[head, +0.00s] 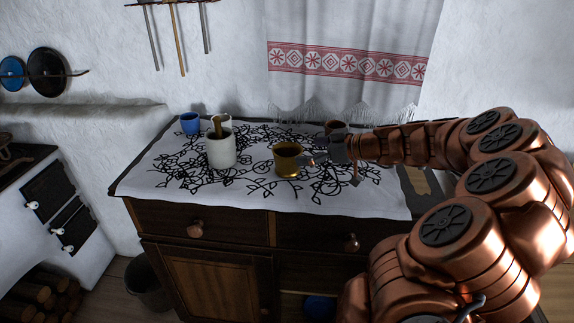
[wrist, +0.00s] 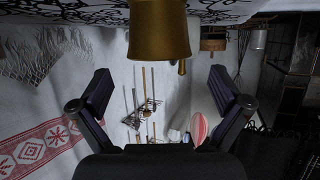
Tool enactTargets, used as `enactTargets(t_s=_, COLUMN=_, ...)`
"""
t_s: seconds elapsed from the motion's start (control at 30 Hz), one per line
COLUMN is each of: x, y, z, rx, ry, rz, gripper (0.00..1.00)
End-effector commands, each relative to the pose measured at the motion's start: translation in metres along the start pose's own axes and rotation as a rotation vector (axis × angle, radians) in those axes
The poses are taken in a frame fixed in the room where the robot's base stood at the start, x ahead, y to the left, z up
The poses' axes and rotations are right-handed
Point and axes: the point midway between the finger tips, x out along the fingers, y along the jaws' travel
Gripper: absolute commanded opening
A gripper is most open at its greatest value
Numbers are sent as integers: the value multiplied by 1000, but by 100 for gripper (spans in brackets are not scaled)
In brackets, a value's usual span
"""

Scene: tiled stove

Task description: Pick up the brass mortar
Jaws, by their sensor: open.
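The brass mortar (head: 288,163) stands upright on the patterned cloth, near the middle of the cabinet top. In the wrist view, which is upside down, the mortar (wrist: 158,32) is at the top centre, partly cut off by the frame edge. My gripper (head: 328,151) is just to the right of the mortar in the head view, with its fingers pointing left. In the wrist view the fingers of my gripper (wrist: 160,82) are wide apart with nothing between them. The mortar appears beyond and below the fingers, apart from them.
A white mug (head: 221,150) with a brass-coloured handle sticking out stands left of the mortar. A blue cup (head: 190,123) and another pale cup stand behind it. A white towel (head: 345,60) hangs on the back wall. The cloth (head: 240,192) is clear in front.

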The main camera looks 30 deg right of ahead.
Motion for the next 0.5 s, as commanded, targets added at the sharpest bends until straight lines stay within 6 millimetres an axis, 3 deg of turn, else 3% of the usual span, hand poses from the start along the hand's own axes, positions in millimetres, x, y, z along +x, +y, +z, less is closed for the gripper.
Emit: enactTargets(t_s=0.5, x=55, y=1, z=-2, rx=2, ry=-3, rz=-5, gripper=100)
